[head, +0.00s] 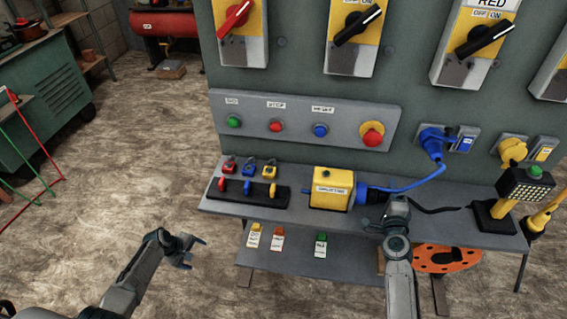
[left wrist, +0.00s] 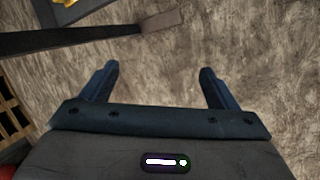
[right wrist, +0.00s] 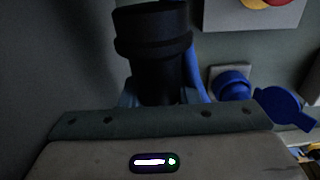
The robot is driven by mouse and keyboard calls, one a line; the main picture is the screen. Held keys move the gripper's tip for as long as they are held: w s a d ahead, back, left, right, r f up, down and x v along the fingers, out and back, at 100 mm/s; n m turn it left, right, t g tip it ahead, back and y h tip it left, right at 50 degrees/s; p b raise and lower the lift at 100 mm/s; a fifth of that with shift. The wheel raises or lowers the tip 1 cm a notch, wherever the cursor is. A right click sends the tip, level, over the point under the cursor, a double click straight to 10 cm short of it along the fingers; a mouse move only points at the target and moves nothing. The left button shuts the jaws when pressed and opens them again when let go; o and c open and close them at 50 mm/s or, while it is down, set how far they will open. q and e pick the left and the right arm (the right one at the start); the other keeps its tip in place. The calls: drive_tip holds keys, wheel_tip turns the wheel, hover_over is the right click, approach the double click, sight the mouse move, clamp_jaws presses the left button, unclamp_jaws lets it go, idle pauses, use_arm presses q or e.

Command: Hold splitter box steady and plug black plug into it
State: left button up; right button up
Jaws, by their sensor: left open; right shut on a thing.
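The yellow splitter box (head: 331,188) with a label on its front sits on the grey shelf (head: 445,228). A blue plug (head: 362,193) with a blue cable is on its right side. My right gripper (head: 398,206) is just right of the box, shut on the black plug (right wrist: 153,45), which points up in the right wrist view. In the head view the gripper mostly hides this plug; a black cable (head: 440,210) runs right from it. My left gripper (head: 188,252) is open and empty, over the floor, left of and below the shelf, apart from the box.
A blue connector (head: 434,142) is in the panel socket. A lamp on a yellow post (head: 525,185) stands at the right. Floor around my left gripper is clear.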

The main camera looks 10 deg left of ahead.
use_arm(q)
drive_tip(key=w+d+r+n+t+h, duration=0.1)
drive_tip(key=w+r+h, duration=0.1)
drive_tip(key=w+r, duration=0.6)
drive_tip(key=w+d+r+n+h, duration=0.1)
drive_tip(key=w+r+n+h, duration=0.15)
drive_tip(key=r, duration=0.95)
drive_tip(key=w+r+n+t+h, duration=0.1)
drive_tip(key=w+r+h, duration=0.1)
drive_tip(key=w+r, duration=0.7)
drive_tip(key=s+d+r+g+h, duration=0.25)
drive_tip(key=d+r, duration=0.65)
drive_tip(key=d, duration=0.5)
drive_tip(key=g+h, duration=0.1)
drive_tip(key=g, duration=0.2)
approach(322, 179)
drive_tip(key=d+f, duration=0.2)
drive_tip(key=d, duration=0.1)
drive_tip(key=w+d+f, duration=0.1)
drive_tip(key=d+f, duration=0.1)
drive_tip(key=d, duration=0.1)
drive_tip(key=w+d+f, duration=0.1)
drive_tip(key=d+f, duration=0.1)
drive_tip(key=d, duration=0.1)
drive_tip(key=shift+d+f, duration=0.15)
drive_tip(key=shift+f, duration=0.1)
drive_tip(key=shift+c, duration=0.2)
drive_tip(key=c, duration=1.4)
drive_tip(key=shift+c, duration=0.2)
